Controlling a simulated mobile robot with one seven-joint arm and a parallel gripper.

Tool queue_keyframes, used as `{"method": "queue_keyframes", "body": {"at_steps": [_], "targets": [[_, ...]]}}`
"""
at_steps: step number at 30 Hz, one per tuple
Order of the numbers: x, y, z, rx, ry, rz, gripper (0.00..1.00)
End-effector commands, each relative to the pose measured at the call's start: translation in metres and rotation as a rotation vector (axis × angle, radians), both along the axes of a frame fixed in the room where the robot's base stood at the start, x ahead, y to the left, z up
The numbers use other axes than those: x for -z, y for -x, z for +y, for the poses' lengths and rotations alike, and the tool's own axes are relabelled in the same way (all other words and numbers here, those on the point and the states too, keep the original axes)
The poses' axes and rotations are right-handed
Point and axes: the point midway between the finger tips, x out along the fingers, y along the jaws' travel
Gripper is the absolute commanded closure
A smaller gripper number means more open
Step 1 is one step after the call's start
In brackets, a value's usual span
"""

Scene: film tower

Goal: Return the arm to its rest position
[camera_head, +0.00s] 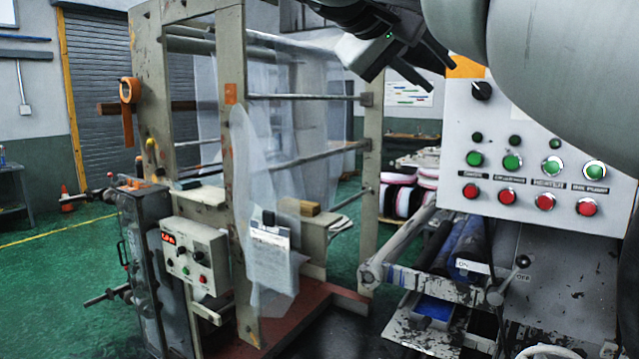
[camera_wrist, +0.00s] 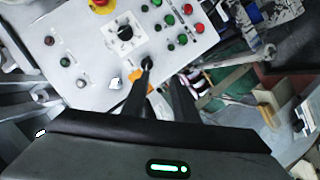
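My gripper (camera_head: 441,80) hangs at the top of the head view, in front of the clear film frame and left of the button panel. Its two dark fingers stand apart with nothing between them. My grey arm fills the upper right corner and hides part of the panel. In the wrist view the gripper's fingers (camera_wrist: 160,67) are also apart and empty, in front of the control panel (camera_wrist: 95,50). That panel carries a black rotary knob (camera_wrist: 124,32) and several buttons. I cannot tell how far the fingers are from it.
The panel with green and red buttons (camera_head: 535,130) stands close on the right. Rollers and a lever (camera_head: 505,285) lie below it. The film tower frame (camera_head: 235,120) stands at centre left, with a small control box (camera_head: 195,255). Green floor is open at far left.

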Motion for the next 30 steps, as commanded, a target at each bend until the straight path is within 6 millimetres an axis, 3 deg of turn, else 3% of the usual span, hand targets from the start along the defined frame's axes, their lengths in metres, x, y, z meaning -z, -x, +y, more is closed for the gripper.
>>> {"method": "queue_keyframes", "body": {"at_steps": [2,7,12,16,21,30], "targets": [[0.032,0.014,-0.008,-0.042,-0.047,0.078,0.73],[0.146,0.065,-0.014,-0.149,-0.255,0.263,0.73],[0.256,0.13,-0.001,-0.202,-0.526,0.354,0.73],[0.318,0.171,0.015,-0.207,-0.716,0.364,0.73],[0.362,0.199,0.031,-0.198,-0.865,0.348,0.73],[0.371,0.204,0.034,-0.196,-0.895,0.345,0.73]]}}
